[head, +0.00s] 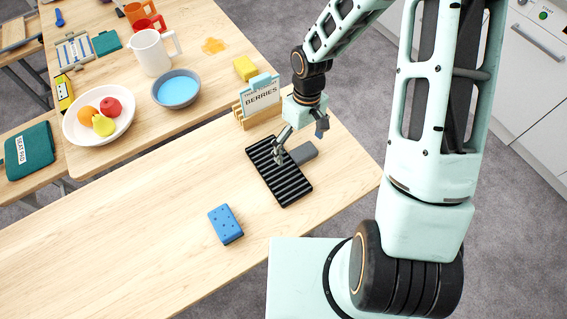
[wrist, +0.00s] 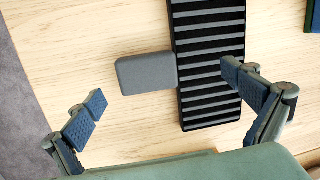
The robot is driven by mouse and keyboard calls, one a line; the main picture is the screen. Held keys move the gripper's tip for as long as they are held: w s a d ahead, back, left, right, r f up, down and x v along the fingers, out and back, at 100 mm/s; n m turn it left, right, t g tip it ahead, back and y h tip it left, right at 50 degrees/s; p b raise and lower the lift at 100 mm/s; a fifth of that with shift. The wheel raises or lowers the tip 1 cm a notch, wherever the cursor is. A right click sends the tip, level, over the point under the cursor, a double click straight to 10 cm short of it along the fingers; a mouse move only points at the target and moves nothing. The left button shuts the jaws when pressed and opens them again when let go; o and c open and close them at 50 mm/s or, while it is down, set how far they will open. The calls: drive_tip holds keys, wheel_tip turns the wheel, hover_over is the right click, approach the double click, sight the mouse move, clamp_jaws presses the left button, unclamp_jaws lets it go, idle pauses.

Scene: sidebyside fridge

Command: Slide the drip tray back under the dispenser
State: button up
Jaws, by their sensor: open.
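The drip tray appears as a black ribbed tray (head: 279,172) flat on the wooden table, also in the wrist view (wrist: 208,50). A grey rounded tab (head: 304,152) sticks out from its side; it also shows in the wrist view (wrist: 146,73). Whether the tab is part of the tray I cannot tell. My gripper (head: 299,146) is open and empty above the tray and tab. In the wrist view its fingers (wrist: 168,108) are spread wide, the right one overlapping the tray, the left one over bare table beyond the tab. I can make out no dispenser.
A blue sponge-like block (head: 226,224) lies in front of the tray. A BERRIES sign (head: 261,97) on a wooden holder stands behind it. A fruit bowl (head: 72,131), blue bowl (head: 176,89) and white pitcher (head: 150,54) sit farther back.

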drive_tip(key=shift+s+f, duration=0.1)
drive_tip(key=shift+f, duration=0.55)
drive_tip(key=shift+c, duration=0.4)
drive_tip(key=shift+s, duration=0.1)
drive_tip(key=c, duration=2)
drive_tip(key=shift+o, duration=0.2)
drive_tip(key=shift+a+r, duration=0.1)
